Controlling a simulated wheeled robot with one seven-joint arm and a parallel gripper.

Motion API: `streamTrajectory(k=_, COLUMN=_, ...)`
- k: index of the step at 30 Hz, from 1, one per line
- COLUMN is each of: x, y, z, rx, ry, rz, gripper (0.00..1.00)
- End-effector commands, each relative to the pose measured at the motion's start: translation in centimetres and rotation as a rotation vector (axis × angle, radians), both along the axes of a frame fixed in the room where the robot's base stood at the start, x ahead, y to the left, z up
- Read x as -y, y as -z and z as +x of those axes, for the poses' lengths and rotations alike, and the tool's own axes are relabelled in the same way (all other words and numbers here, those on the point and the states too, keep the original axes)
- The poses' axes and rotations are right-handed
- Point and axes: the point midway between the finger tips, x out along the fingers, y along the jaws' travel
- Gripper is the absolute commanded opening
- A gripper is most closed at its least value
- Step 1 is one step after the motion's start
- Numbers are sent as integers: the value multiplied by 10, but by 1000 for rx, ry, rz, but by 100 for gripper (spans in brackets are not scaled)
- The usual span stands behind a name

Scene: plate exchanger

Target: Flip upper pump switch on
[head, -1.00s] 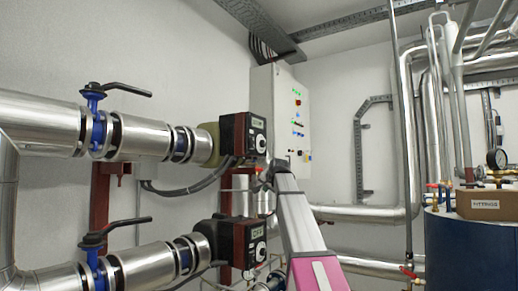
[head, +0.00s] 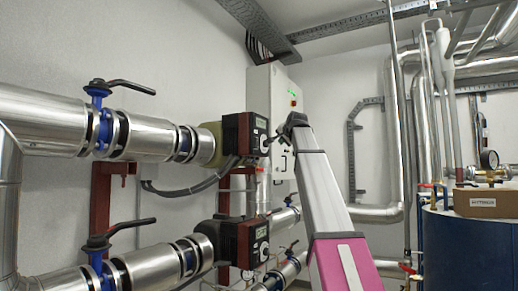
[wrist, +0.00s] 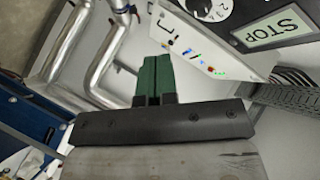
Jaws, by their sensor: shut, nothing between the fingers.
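The upper pump (head: 242,138) is a dark red and black box on the upper silver pipe, with a small display and a round dial (head: 264,143) on its face. In the wrist view, a dark face with a STOP display (wrist: 278,28) and part of a dial (wrist: 210,8) fills the top right; it looks like the upper pump's. My gripper (wrist: 155,62) has green fingers, shut together and empty. In the head view, my arm's dark end is just right of the upper pump; the fingers are hard to make out. They appear apart from the dial.
The lower pump (head: 240,245) sits below on the second pipe. A white control cabinet (head: 276,85) with coloured lights stands behind, partly hidden by my arm. Blue valves with black levers (head: 124,86) are left. A blue tank (head: 465,250) with a cardboard box (head: 488,203) stands right.

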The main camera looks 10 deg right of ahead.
Motion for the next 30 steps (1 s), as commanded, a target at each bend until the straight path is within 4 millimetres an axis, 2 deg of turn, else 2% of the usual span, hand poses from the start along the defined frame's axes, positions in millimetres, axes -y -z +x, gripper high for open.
streamTrajectory(k=8, x=-7, y=1, z=5, rx=-1, ry=0, rz=-1, gripper=0)
streamTrajectory(k=24, x=-58, y=9, z=42, rx=-2, ry=-2, rz=-2, gripper=0)
streamTrajectory(k=30, x=-68, y=11, z=50, rx=-1, ry=1, rz=0, gripper=0)
